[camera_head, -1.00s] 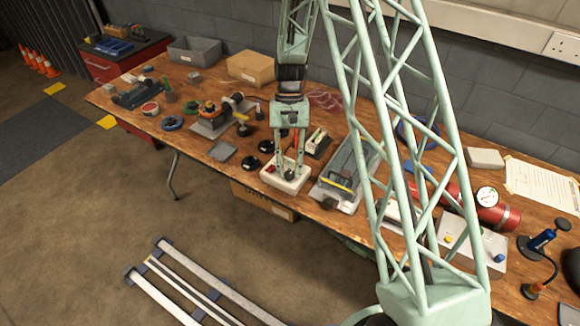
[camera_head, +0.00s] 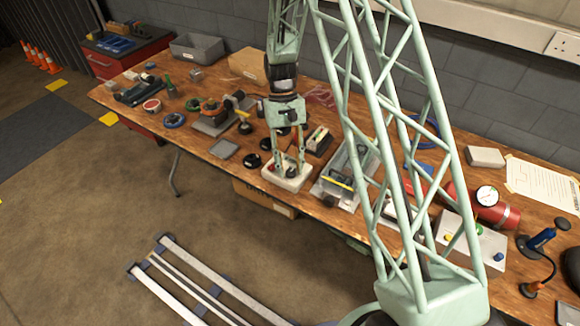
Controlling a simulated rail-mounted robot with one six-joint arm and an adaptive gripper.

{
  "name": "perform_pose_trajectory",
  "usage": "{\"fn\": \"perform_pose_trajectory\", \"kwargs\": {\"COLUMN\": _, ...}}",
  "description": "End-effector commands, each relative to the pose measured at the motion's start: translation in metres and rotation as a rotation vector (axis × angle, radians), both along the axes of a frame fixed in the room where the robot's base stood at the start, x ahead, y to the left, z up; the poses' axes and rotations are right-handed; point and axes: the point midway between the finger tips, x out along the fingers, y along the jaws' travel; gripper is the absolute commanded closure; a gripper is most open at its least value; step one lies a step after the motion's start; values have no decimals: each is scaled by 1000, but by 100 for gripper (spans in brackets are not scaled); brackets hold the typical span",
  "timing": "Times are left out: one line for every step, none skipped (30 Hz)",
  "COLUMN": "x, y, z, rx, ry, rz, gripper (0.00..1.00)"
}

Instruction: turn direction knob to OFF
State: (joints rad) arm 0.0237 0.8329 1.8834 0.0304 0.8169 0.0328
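A small white box (camera_head: 287,181) lies near the front edge of the wooden workbench. My gripper (camera_head: 289,164) points down over it. Its two fingers stand apart, with their tips low at the top of the box. The fingers cover much of the box's top. I cannot make out the direction knob or its OFF mark, and cannot tell whether the fingertips touch a knob between them.
A grey tray with a yellow item (camera_head: 340,181) sits close to the right of the box. Black round parts (camera_head: 254,160) lie close to its left. A red extinguisher (camera_head: 492,210) lies further right. My lattice arm hides part of the bench.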

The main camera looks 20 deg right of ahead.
Motion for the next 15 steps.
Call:
{"fn": "perform_pose_trajectory", "kwargs": {"x": 0, "y": 0, "z": 0, "rx": 0, "ry": 0, "rz": 0, "gripper": 67}}
{"fn": "perform_pose_trajectory", "kwargs": {"x": 0, "y": 0, "z": 0, "rx": 0, "ry": 0, "rz": 0, "gripper": 66}}
{"fn": "perform_pose_trajectory", "kwargs": {"x": 0, "y": 0, "z": 0, "rx": 0, "ry": 0, "rz": 0, "gripper": 66}}
{"fn": "perform_pose_trajectory", "kwargs": {"x": 0, "y": 0, "z": 0, "rx": 0, "ry": 0, "rz": 0, "gripper": 66}}
{"fn": "perform_pose_trajectory", "kwargs": {"x": 0, "y": 0, "z": 0, "rx": 0, "ry": 0, "rz": 0, "gripper": 66}}
{"fn": "perform_pose_trajectory", "kwargs": {"x": 0, "y": 0, "z": 0, "rx": 0, "ry": 0, "rz": 0, "gripper": 66}}
{"fn": "perform_pose_trajectory", "kwargs": {"x": 0, "y": 0, "z": 0, "rx": 0, "ry": 0, "rz": 0, "gripper": 66}}
{"fn": "perform_pose_trajectory", "kwargs": {"x": 0, "y": 0, "z": 0, "rx": 0, "ry": 0, "rz": 0, "gripper": 66}}
{"fn": "perform_pose_trajectory", "kwargs": {"x": 0, "y": 0, "z": 0, "rx": 0, "ry": 0, "rz": -1, "gripper": 66}}
{"fn": "perform_pose_trajectory", "kwargs": {"x": 0, "y": 0, "z": 0, "rx": 0, "ry": 0, "rz": -1, "gripper": 66}}
{"fn": "perform_pose_trajectory", "kwargs": {"x": 0, "y": 0, "z": 0, "rx": 0, "ry": 0, "rz": -1, "gripper": 66}}
{"fn": "perform_pose_trajectory", "kwargs": {"x": 0, "y": 0, "z": 1, "rx": 0, "ry": 0, "rz": -1, "gripper": 66}}
{"fn": "perform_pose_trajectory", "kwargs": {"x": 0, "y": 0, "z": 1, "rx": 0, "ry": 0, "rz": -1, "gripper": 66}}
{"fn": "perform_pose_trajectory", "kwargs": {"x": 1, "y": 0, "z": 2, "rx": 0, "ry": 0, "rz": -1, "gripper": 66}}
{"fn": "perform_pose_trajectory", "kwargs": {"x": 1, "y": 0, "z": 3, "rx": 0, "ry": 0, "rz": -1, "gripper": 66}}
